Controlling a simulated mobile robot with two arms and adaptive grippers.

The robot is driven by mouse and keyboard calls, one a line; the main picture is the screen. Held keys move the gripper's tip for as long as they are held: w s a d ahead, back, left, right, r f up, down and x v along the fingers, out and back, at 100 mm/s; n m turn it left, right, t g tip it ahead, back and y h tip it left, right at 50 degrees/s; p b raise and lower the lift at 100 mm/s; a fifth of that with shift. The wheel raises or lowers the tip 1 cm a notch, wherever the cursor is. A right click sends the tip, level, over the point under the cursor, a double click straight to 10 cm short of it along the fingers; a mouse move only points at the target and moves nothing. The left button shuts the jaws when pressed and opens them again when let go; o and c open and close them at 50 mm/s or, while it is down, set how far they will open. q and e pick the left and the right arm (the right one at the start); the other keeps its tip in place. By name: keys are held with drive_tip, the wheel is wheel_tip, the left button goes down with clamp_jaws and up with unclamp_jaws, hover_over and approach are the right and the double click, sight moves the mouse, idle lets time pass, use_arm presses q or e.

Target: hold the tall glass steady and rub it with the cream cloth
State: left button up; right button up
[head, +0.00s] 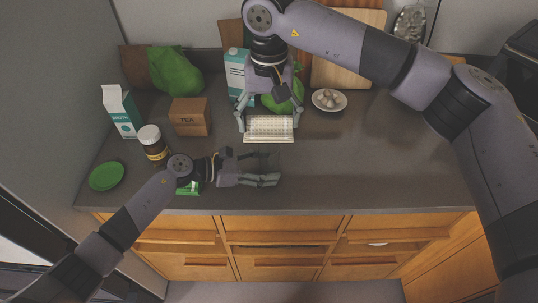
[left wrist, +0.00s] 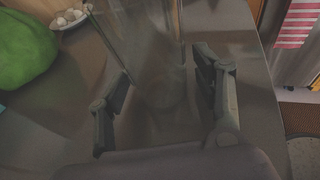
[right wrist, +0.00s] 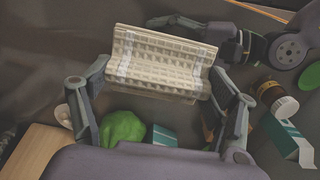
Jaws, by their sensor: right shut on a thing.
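The tall glass (left wrist: 150,45) is clear and stands on the counter in the left wrist view, between the fingers of my left gripper (left wrist: 162,68). The fingers are spread, with gaps showing at its sides. In the head view the glass is too faint to make out by my left gripper (head: 268,169). The cream cloth (head: 268,130) is a ridged, folded piece with a grid pattern. My right gripper (head: 268,112) is shut on it, one finger at each end; the right wrist view shows the cloth (right wrist: 160,62) too. The cloth is behind my left gripper, apart from it.
A brown tea box (head: 190,117), a jar (head: 153,143) and a broth carton (head: 121,111) stand at left, with a green disc (head: 107,176) in front. A bowl (head: 329,100) sits behind. The right of the counter (head: 390,155) is clear.

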use_arm(q)
drive_tip(key=shift+o, duration=0.5)
drive_tip(key=v, duration=1.2)
drive_tip(key=shift+s, duration=0.1)
